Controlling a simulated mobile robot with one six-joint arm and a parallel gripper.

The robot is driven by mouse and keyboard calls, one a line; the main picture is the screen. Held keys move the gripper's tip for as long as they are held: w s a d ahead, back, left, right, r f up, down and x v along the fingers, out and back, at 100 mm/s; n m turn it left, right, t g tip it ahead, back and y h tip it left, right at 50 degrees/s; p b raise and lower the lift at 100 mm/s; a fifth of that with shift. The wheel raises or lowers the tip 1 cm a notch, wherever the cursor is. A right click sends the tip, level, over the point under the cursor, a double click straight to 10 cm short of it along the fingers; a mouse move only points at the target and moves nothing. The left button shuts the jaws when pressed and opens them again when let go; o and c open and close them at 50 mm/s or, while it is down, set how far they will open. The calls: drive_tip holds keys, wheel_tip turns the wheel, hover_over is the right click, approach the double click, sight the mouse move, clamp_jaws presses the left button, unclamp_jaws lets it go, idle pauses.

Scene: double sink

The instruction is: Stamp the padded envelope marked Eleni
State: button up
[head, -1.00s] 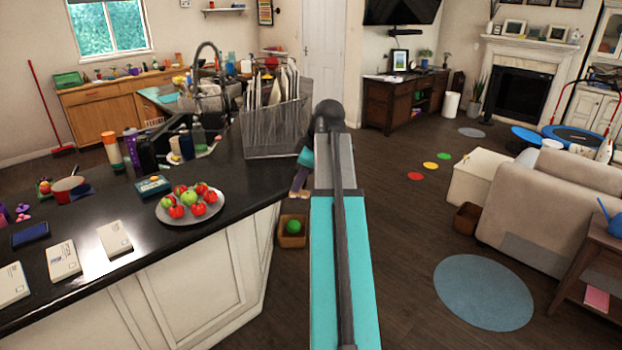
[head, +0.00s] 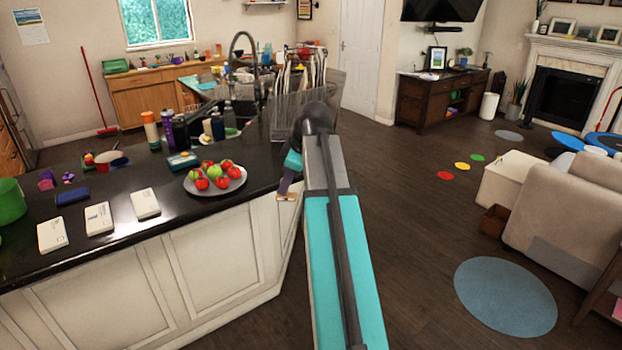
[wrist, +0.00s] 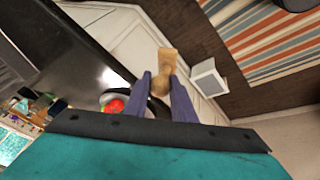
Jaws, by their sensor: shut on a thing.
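My gripper (head: 288,189) is shut on a wooden stamp (wrist: 168,62). In the wrist view its two purple-blue fingers (wrist: 162,90) close on the stamp's rounded handle, with the block end pointing away. In the head view the stamp (head: 287,197) shows just beyond the counter's right end. Three pale envelopes lie in a row on the dark counter: left (head: 52,234), middle (head: 98,218) and right (head: 145,203). Each has small print that I cannot read, so I cannot tell which is marked Eleni. A dark blue flat pad or case (head: 73,196) lies behind them.
A plate (head: 240,183) of red and green fruit stands on the counter (head: 160,240) between the envelopes and my arm. A teal box (head: 183,160), bottles (head: 152,130) and a pan (head: 108,160) stand behind. A green container (head: 10,200) is at the left.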

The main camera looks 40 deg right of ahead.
drive_tip(key=w+a+f+m+h+b, duration=0.1)
drive_tip(key=a+f, duration=0.3)
drive_tip(key=a, duration=0.7)
drive_tip(key=w+a+f+m+h+b, duration=0.1)
drive_tip(key=a+f+m+b, duration=0.3)
drive_tip(key=a, duration=0.8)
drive_tip(key=w+a+f+m+h+b, duration=0.1)
drive_tip(key=w+a+f+m+b, duration=0.1)
drive_tip(key=a, duration=0.9)
drive_tip(key=shift+w+a+f+m+g, duration=0.3)
drive_tip(key=shift+w+a+f+m, duration=0.1)
drive_tip(key=shift+w+f, duration=0.5)
drive_tip(key=shift+s+f, duration=0.1)
